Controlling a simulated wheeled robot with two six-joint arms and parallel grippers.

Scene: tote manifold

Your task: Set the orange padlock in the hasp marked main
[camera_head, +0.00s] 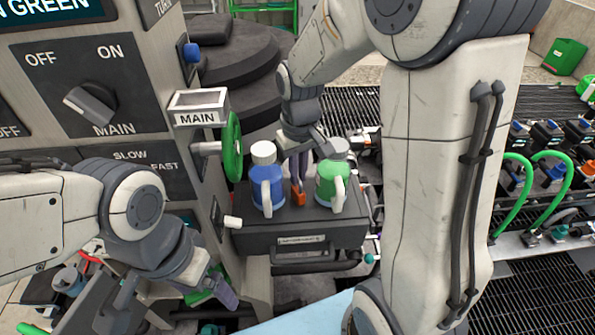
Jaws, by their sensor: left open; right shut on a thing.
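The orange padlock (299,198) is small and hangs low between a blue bottle and a green bottle. My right gripper (298,178) points down and is shut on it, just above the dark case top; I cannot tell whether the padlock touches the case. A pale bracket with a MAIN label (197,118) juts from the control panel's right side, up and left of the padlock. The hasp itself is not clearly distinguishable there. My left gripper (222,290) is open and empty at lower left, below the panel, well away from the padlock.
The blue bottle (267,185) and green bottle (331,187) stand close on either side of my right gripper on the dark case (300,238). A green handwheel (232,146) sits right below the MAIN bracket. The control panel (85,80) fills the left.

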